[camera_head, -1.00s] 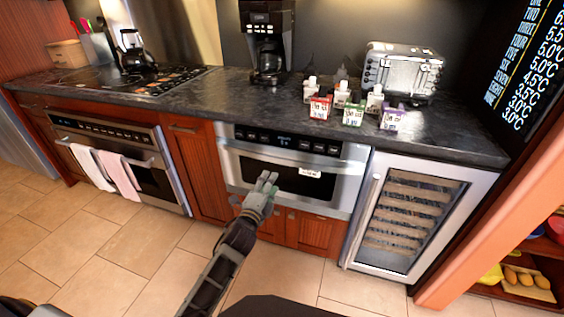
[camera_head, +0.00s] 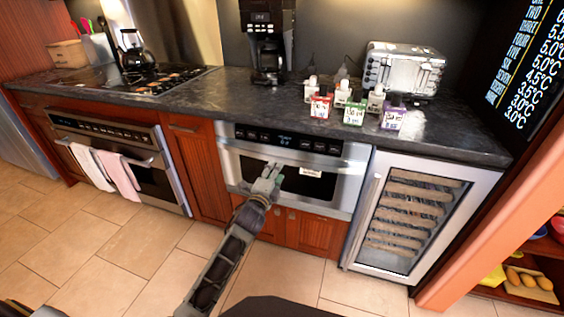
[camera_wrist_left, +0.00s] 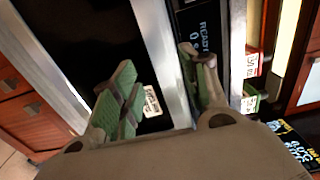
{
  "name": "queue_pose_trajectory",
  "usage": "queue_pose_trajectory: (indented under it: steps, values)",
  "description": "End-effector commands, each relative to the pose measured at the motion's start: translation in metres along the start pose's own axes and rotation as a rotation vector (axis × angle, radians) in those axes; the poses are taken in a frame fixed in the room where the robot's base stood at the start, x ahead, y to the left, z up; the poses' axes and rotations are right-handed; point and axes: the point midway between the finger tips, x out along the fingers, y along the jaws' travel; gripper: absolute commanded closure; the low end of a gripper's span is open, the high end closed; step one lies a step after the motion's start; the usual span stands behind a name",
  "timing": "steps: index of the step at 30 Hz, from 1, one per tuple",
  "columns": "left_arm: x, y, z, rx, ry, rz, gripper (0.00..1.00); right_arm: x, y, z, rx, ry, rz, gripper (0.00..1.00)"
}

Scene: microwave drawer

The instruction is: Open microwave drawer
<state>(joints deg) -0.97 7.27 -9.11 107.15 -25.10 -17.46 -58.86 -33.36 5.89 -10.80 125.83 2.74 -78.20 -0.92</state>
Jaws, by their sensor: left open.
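The microwave drawer (camera_head: 318,186) is a steel-framed unit with a dark window, set under the counter and shut. Its steel handle bar (camera_head: 325,160) runs across the front below the control panel (camera_head: 290,140). My left gripper (camera_head: 268,170) is in front of the drawer's upper left part, at the handle. In the left wrist view my left gripper (camera_wrist_left: 163,68) is open, with green-padded fingers on either side of the steel bar (camera_wrist_left: 158,40). Contact with the bar cannot be told. A white label (camera_wrist_left: 151,101) is on the drawer front. My right gripper is not in view.
A wine cooler (camera_head: 408,215) stands right of the drawer, an oven (camera_head: 125,165) with towels to the left. The counter (camera_head: 225,97) above holds a coffee maker (camera_head: 268,40), small boxes and a toaster (camera_head: 402,70). Tiled floor in front is free.

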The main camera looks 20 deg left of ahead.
Motion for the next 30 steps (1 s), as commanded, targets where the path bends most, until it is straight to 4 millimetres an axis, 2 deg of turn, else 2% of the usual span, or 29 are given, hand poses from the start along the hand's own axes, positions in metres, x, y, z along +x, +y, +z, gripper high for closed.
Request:
queue_pose_trajectory:
  steps: [21, 30]
  values:
    - [0.055, 0.000, -0.001, -0.001, 0.000, 0.000, 0.55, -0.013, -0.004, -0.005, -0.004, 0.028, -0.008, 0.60]
    - [0.073, 0.001, 0.000, 0.001, 0.000, 0.000, 0.55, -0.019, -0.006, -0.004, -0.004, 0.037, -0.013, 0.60]
